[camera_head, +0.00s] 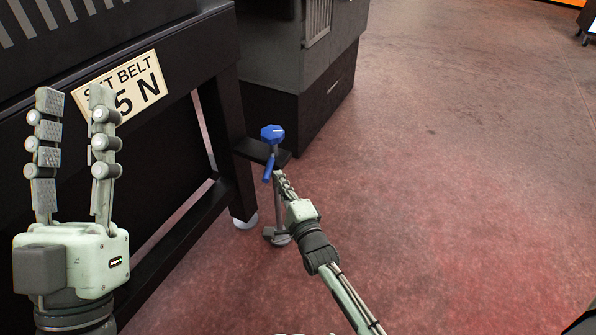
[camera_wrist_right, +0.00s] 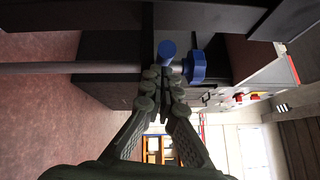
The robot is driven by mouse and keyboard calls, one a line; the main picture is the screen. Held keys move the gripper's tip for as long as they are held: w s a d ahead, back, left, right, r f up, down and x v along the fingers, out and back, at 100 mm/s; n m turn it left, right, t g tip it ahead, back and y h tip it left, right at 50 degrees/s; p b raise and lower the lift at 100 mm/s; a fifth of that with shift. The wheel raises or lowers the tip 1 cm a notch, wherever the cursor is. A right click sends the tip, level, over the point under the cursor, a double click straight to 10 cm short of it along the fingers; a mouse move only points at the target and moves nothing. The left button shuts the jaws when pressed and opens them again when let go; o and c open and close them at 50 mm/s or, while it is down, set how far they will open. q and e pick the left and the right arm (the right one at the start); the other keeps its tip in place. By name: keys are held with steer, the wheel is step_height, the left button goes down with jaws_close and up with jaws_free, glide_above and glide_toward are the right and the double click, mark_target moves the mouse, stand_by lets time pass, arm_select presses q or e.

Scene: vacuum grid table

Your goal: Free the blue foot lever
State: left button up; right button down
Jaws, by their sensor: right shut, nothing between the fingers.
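A blue lever (camera_head: 268,169) hangs slanting below a blue lobed knob (camera_head: 272,132) on a black bracket at the table's corner leg. In the right wrist view the lever (camera_wrist_right: 167,50) shows end-on as a round blue tip, with the knob (camera_wrist_right: 195,66) beside it. My right gripper (camera_head: 279,177) is shut and empty, its fingertips close to the lever's lower end. In the right wrist view the fingertips (camera_wrist_right: 164,76) are just below the lever tip; I cannot tell whether they touch. My left gripper (camera_head: 75,98) is open and empty, pointing up before the table.
The black table (camera_head: 170,90) carries a sign (camera_head: 122,85) reading partly "BELT" and "5 N". A dark cabinet (camera_head: 315,95) stands behind the bracket. A grey foot (camera_head: 278,237) is partly behind my right gripper. The reddish floor (camera_head: 450,170) to the right is clear.

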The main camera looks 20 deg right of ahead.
steer(key=shift+a, duration=0.35)
